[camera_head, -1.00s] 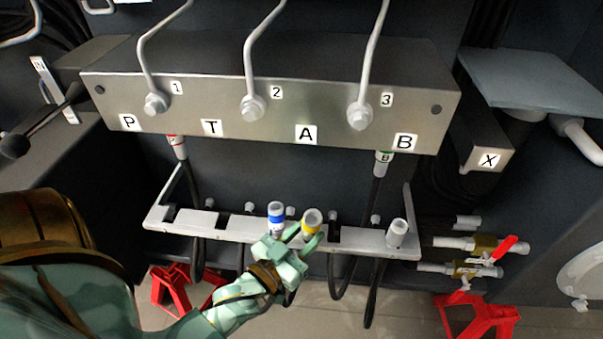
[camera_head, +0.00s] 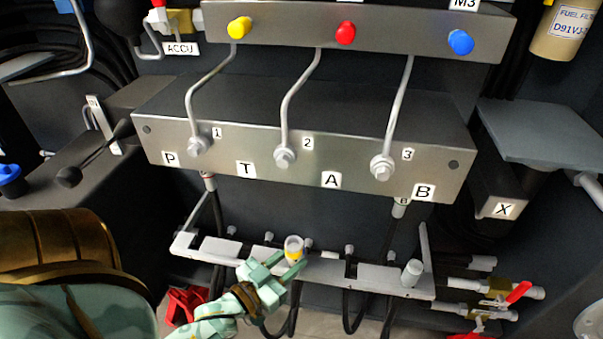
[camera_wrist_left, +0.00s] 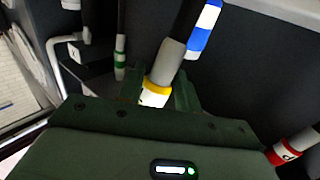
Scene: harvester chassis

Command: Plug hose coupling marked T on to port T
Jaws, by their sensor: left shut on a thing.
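My left gripper (camera_head: 279,273) is shut on a hose coupling with a yellow band (camera_head: 294,251), held nearly upright at the rail; its letter is not readable. In the left wrist view the grey body and yellow band (camera_wrist_left: 156,92) sit between the fingers. A coupling with a blue and white band (camera_wrist_left: 203,28) shows close behind it there; in the head view it is hidden. Neither band shows a readable T. The T label (camera_head: 246,169) is on the front of the metal block (camera_head: 310,165), up and left of the gripper. Port T itself is hidden underneath. My right gripper is not in view.
A coupling is on the block under P (camera_head: 208,181) and another, marked B, under B (camera_head: 401,208). A pale coupling (camera_head: 411,273) stands at the right of the slotted rail (camera_head: 380,277). Hoses hang below. A red-handled valve (camera_head: 518,292) is lower right.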

